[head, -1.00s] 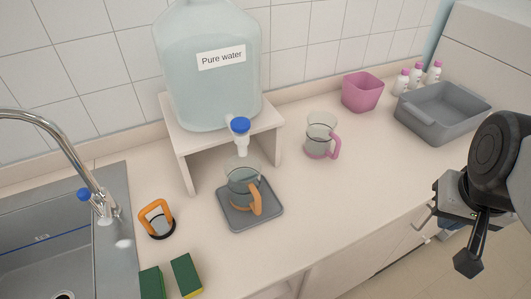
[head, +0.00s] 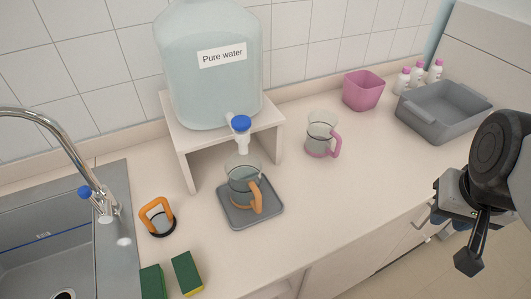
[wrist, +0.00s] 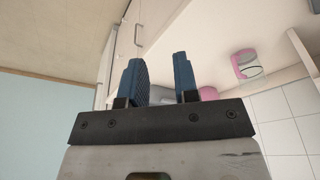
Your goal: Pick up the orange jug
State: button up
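The orange jug (head: 240,185) is a clear glass jug with an orange handle. It stands upright on a dark grey square pad (head: 232,218) in front of the water stand, below the tap, with its handle towards the front right. I cannot tell how much liquid is in it. My gripper (wrist: 158,58) shows two blue fingers spread apart with nothing between them. In the head view my gripper is at the far right, off the counter's front edge and well away from the orange jug. The orange jug does not show in the wrist view.
A large water bottle (head: 205,85) with a blue-topped tap (head: 241,125) sits on a stand (head: 180,150). A pink-handled jug (head: 321,135), pink bin (head: 363,92) and grey tub (head: 440,112) are right. An orange-handled item (head: 157,217), sponges (head: 186,272) and sink (head: 60,240) are left.

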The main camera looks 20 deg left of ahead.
jog(key=shift+a, duration=0.1)
jog(key=m+g+y, duration=1.1)
send_near(258, 205)
jog(key=shift+s+a+f, duration=0.4)
jog(key=shift+a+f, duration=0.35)
jog(key=shift+a, duration=0.1)
jog(key=shift+s+a, duration=0.1)
jog(key=shift+x, duration=1.15)
jog(key=shift+a+f, duration=0.15)
jog(key=shift+a, duration=0.05)
jog(key=shift+x, duration=2.45)
